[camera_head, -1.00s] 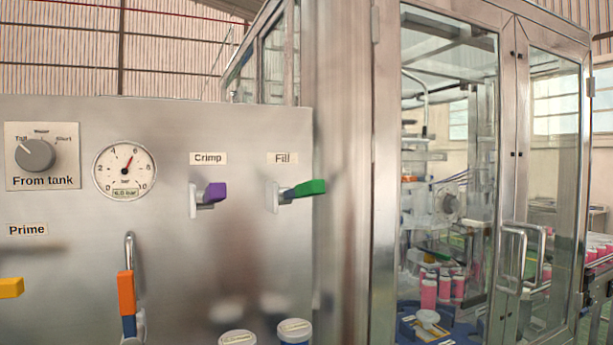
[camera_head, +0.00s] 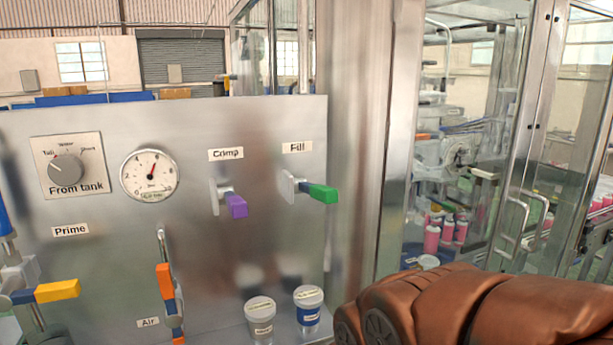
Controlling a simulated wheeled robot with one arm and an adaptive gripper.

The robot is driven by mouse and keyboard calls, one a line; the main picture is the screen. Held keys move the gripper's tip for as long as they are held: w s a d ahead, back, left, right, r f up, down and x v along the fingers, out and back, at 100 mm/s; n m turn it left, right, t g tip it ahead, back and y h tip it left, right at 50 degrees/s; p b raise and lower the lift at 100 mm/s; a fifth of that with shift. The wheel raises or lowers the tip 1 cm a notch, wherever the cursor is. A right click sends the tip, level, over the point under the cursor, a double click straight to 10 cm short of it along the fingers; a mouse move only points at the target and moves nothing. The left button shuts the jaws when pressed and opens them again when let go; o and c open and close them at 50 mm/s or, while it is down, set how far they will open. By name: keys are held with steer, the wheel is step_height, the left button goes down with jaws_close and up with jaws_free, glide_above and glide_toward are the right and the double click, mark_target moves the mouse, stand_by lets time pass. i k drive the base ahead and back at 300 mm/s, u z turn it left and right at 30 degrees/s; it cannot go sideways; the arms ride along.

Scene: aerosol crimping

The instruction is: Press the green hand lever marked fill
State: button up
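The green hand lever (camera_head: 323,193) sits on the steel panel under the label "Fill" (camera_head: 297,147). Its green grip points right and slightly down from a short blue stem and a grey mount. A brown, jointed part of my arm (camera_head: 450,310) fills the lower right, below and to the right of the lever and apart from it in the picture. My gripper's fingertips are not visible.
Left of it is a purple lever (camera_head: 237,204) under "Crimp". An orange-and-blue lever (camera_head: 166,282), a yellow lever (camera_head: 57,291), a dial (camera_head: 66,170) and a gauge (camera_head: 150,175) are further left. Two lidded tubs (camera_head: 309,308) stand below. A glass-doored cabinet (camera_head: 400,130) is right.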

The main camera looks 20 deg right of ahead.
mark_target(324, 194)
steer(key=z, duration=1.15)
steer(key=k, duration=1.3)
steer(key=u, duration=1.8)
